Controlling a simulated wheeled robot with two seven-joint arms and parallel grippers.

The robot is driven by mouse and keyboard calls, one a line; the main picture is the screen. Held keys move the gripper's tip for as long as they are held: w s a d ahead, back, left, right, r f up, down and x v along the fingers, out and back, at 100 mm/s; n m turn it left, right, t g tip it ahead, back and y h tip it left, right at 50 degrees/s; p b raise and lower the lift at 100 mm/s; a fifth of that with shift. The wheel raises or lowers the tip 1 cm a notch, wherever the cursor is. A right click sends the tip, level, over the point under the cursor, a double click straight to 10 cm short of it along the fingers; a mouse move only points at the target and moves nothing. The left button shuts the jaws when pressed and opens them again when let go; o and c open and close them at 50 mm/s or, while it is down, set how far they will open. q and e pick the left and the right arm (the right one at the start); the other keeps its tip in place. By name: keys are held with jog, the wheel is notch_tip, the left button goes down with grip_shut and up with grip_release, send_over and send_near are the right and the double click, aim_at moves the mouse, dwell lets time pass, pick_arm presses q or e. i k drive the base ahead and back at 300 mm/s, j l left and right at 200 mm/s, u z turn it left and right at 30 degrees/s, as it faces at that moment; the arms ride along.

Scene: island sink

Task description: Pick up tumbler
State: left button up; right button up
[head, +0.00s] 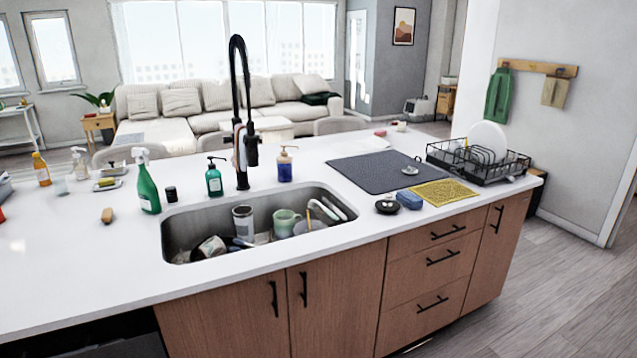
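A grey metallic tumbler-like cup (243,223) stands upright in the sink (182,226), at the middle of the basin. A second cup (210,248) lies tilted at the sink's left end, its mouth partly showing. A light green mug (286,222) sits to the right of the upright cup. I cannot tell for certain which cup is the tumbler. The lower parts of these things are partly hidden by the sink's front edge. Neither of my grippers shows in the head view.
A tall black faucet (238,110) rises behind the sink. A green spray bottle (147,185), a teal soap bottle (214,178) and a blue bottle (285,165) stand around it. A dark mat (375,170) and a dish rack (505,165) are at right. The front-left counter is clear.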

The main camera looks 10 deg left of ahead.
aim_at(245, 226)
jog(key=i+j+u, duration=0.1)
jog(key=i+u, duration=0.2)
jog(key=i, duration=0.55)
jog(key=i+l+u, duration=0.15)
jog(key=i+u, duration=0.2)
jog(key=i, duration=0.5)
jog(key=k+j+z, duration=0.35)
jog(key=k+z, duration=0.4)
jog(key=i+j, duration=0.05)
jog(key=i, duration=0.05)
